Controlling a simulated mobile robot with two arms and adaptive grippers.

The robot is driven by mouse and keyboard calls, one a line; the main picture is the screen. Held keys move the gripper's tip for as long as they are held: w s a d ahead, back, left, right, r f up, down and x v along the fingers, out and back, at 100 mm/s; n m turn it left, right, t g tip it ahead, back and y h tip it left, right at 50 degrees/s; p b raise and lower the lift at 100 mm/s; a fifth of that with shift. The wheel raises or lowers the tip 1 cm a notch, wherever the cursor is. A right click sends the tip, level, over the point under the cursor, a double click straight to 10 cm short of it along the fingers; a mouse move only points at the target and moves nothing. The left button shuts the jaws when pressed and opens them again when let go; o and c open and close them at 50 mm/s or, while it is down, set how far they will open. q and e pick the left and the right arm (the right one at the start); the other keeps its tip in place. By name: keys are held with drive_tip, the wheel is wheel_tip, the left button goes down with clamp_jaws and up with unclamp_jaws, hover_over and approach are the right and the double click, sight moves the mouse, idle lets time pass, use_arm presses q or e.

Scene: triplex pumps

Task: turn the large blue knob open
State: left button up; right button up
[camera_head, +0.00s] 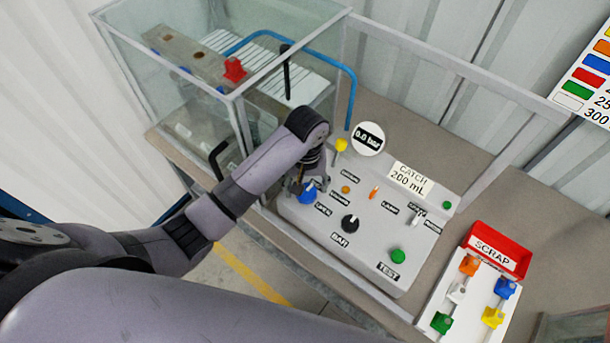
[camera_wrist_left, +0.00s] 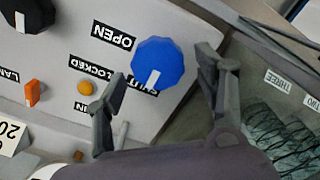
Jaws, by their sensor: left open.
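The large blue knob (camera_head: 308,196) is on the sloped grey panel's left side, partly hidden by my left gripper (camera_head: 302,182) in the head view. In the left wrist view the knob (camera_wrist_left: 160,58) is a faceted blue disc with a white mark. The mark points down towards a partly covered label that seems to read SHUT. The OPEN label (camera_wrist_left: 113,36) is to the knob's left. My left gripper (camera_wrist_left: 162,66) is open, with one finger on each side of the knob. I cannot tell whether they touch it. My right gripper is not in view.
The panel also carries a black knob (camera_head: 350,223), a green TEST button (camera_head: 398,256), an orange lamp (camera_wrist_left: 86,88) and small switches. A glass-walled enclosure (camera_head: 215,60) stands behind to the left. A red SCRAP bin (camera_head: 497,252) and a tray of coloured parts are at right.

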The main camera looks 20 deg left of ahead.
use_arm(q)
drive_tip(key=shift+f, duration=0.3)
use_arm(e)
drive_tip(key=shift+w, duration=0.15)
use_arm(q)
drive_tip(key=shift+s+d+r, duration=0.1)
drive_tip(key=shift+s, duration=0.1)
drive_tip(key=shift+c, duration=0.6)
drive_tip(key=c, duration=1)
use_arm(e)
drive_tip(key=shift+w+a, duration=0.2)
use_arm(q)
drive_tip(key=shift+c, duration=0.2)
